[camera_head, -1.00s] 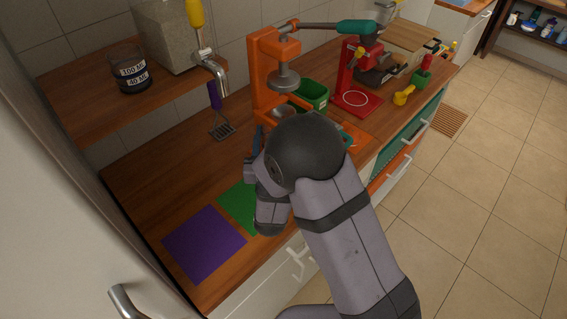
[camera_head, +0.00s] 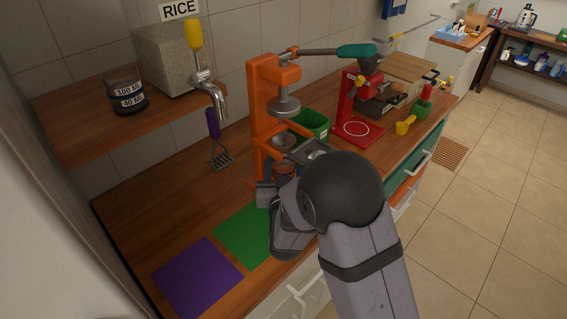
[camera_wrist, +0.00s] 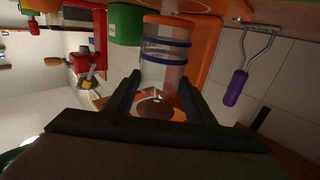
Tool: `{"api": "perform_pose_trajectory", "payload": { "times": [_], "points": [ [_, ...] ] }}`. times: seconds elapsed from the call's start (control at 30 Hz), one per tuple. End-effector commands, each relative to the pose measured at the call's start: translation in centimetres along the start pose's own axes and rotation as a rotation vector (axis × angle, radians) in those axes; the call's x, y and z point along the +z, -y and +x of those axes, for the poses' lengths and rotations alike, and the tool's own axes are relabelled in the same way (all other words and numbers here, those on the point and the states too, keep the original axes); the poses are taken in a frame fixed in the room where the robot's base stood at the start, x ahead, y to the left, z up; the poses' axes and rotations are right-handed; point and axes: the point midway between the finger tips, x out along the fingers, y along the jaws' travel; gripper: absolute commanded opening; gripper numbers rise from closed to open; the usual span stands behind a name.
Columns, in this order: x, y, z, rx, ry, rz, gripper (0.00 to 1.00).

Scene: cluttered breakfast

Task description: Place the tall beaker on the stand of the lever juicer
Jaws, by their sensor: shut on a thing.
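The tall beaker (camera_wrist: 167,60) is a clear cylinder with blue bands. In the wrist view it sits between the two dark fingers of my gripper (camera_wrist: 160,92), which is shut on it. The orange lever juicer (camera_head: 262,100) stands on the counter in the head view, with a grey press disc and a teal lever handle (camera_head: 357,51). My gripper (camera_head: 272,190) is at the juicer's front, low by its base. My wrist hides much of the beaker and the stand in the head view. Whether the beaker touches the stand cannot be told.
A green bin (camera_head: 311,122) and a red press (camera_head: 352,112) stand right of the juicer. A masher with a purple handle (camera_head: 212,123) hangs to the left. Purple (camera_head: 198,278) and green (camera_head: 240,238) mats lie at the front left. A glass jug (camera_head: 127,92) stands on the shelf.

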Motion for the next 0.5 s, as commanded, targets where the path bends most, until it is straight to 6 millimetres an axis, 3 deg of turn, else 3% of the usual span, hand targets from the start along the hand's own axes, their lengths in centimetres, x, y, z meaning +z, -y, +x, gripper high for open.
{"api": "perform_pose_trajectory", "payload": {
  "times": [0.2,0.5],
  "points": [
    [1.17,0.04,0.03,0.0,-0.002,0.0,0.22],
    [1.29,0.04,0.03,0.0,-0.003,0.001,0.22]
  ]
}}
